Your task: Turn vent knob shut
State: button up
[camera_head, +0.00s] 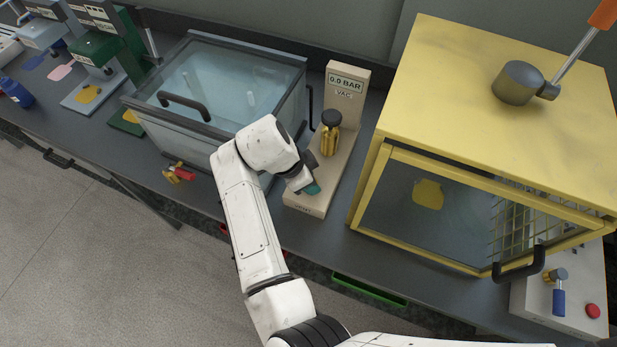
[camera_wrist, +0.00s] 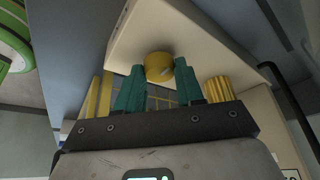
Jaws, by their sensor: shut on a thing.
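The vent knob (camera_wrist: 158,66) is a small round yellow knob on the beige vacuum unit in the wrist view. A short pale mark shows on its face. My gripper (camera_wrist: 160,73) has its teal fingers on either side of the knob, shut on it. In the head view my gripper (camera_head: 309,188) is at the low front part of the beige vacuum unit (camera_head: 345,85), and the knob is hidden behind it. The unit's display reads 0.0 BAR. A yellow ribbed can (camera_head: 330,142) with a black top stands on the unit; its yellow side shows in the wrist view (camera_wrist: 218,89).
A yellow cabinet (camera_head: 490,110) with a glass front stands close on the right. A clear-walled tank (camera_head: 215,80) stands on the left, with a red and yellow valve (camera_head: 178,174) below it. Presses (camera_head: 95,45) stand farther left. The grey floor (camera_head: 110,250) in front is clear.

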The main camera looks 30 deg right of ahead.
jog(key=shift+n, duration=0.4)
jog(key=shift+c, duration=0.2)
jog(key=n+t+p, duration=0.1)
jog(key=n+t, duration=0.1)
jog(key=n, duration=0.1)
jog(key=shift+s+n, duration=0.15)
jog(key=shift+n, duration=0.25)
jog(key=n, duration=0.2)
jog(key=n+t+y, duration=0.1)
jog(key=n, duration=0.1)
jog(key=shift+s+d+n+t+p, duration=0.1)
jog(key=shift+d+n+t+p, duration=0.05)
jog(key=shift+n+t+p, duration=0.2)
jog(key=n+t+y+p, duration=0.1)
jog(key=n+p, duration=0.1)
jog(key=n, duration=0.2)
jog(key=shift+s+d+r, duration=0.1)
jog(key=shift+r, duration=0.05)
jog(key=n+y, duration=0.1)
jog(key=n, duration=0.1)
jog(key=n+p, duration=0.1)
jog(key=n, duration=0.1)
jog(key=shift+n+t+y, duration=0.25)
jog(key=shift+t+y, duration=0.1)
jog(key=shift+y, duration=0.05)
jog(key=o, duration=1)
jog(key=shift+o, duration=0.2)
